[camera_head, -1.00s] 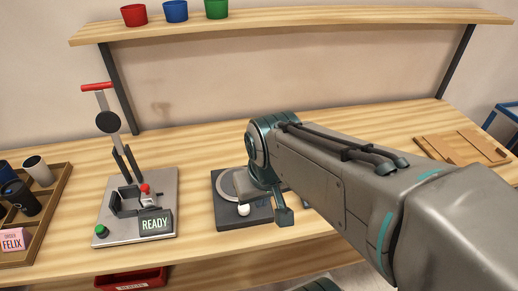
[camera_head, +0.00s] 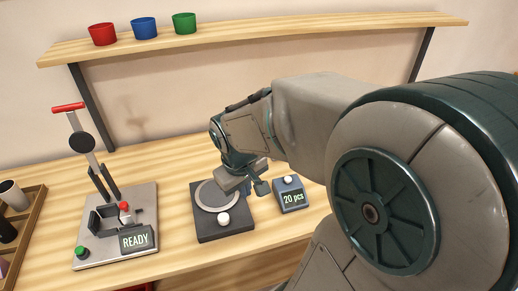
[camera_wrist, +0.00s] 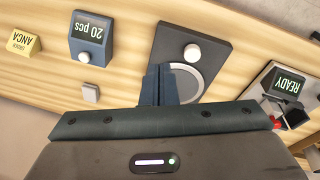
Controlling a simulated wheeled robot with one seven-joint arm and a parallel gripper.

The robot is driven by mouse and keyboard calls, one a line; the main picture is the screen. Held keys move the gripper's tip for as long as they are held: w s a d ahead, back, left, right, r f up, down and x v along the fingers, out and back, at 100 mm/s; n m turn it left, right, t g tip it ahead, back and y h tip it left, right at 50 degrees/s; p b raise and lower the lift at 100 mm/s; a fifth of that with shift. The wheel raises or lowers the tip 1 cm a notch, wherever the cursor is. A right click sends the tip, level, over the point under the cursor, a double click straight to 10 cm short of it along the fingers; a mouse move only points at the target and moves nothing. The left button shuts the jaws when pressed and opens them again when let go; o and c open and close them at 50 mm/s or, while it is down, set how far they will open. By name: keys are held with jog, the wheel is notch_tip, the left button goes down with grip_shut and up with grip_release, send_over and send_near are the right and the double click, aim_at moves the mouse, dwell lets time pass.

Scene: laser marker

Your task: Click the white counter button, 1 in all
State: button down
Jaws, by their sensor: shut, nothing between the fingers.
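The counter is a small blue box (camera_head: 291,198) with a display reading "20 pcs". Its white round button (camera_head: 288,180) sits on top near the back edge. In the wrist view the counter (camera_wrist: 92,38) is at the upper left, upside down, with the white button (camera_wrist: 84,57) on it. My gripper (camera_wrist: 158,70) is shut and empty, its fingers together in the wrist view. In the head view my gripper is over the dark plate's right part, left of the counter and apart from it; its fingertips are hard to make out there.
The dark plate (camera_head: 209,229) carries a grey ring and a white knob (camera_head: 224,219). A lever press (camera_head: 115,247) with a "READY" display stands at left. A yellow order sign (camera_wrist: 23,44) and a small white block (camera_wrist: 90,92) show in the wrist view. Cups stand on the shelf (camera_head: 270,27).

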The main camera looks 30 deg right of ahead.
jog(key=w+d+f+n+g+h+p, duration=0.25)
jog(key=w+d+h, duration=0.2)
jog(key=d, duration=0.55)
jog(key=n+h+p, duration=0.2)
jog(key=n+h, duration=0.1)
jog(key=n, duration=0.1)
send_over(284, 180)
jog(key=shift+s+r, duration=0.2)
jog(key=shift+r, duration=0.05)
jog(key=shift+f, duration=0.1)
notch_tip(284, 180, down, 9)
jog(key=b, duration=0.7)
jog(key=shift+r, duration=0.2)
jog(key=shift+f, duration=0.1)
dwell(0.6)
jog(key=shift+f+b, duration=0.35)
jog(key=shift+b, duration=0.1)
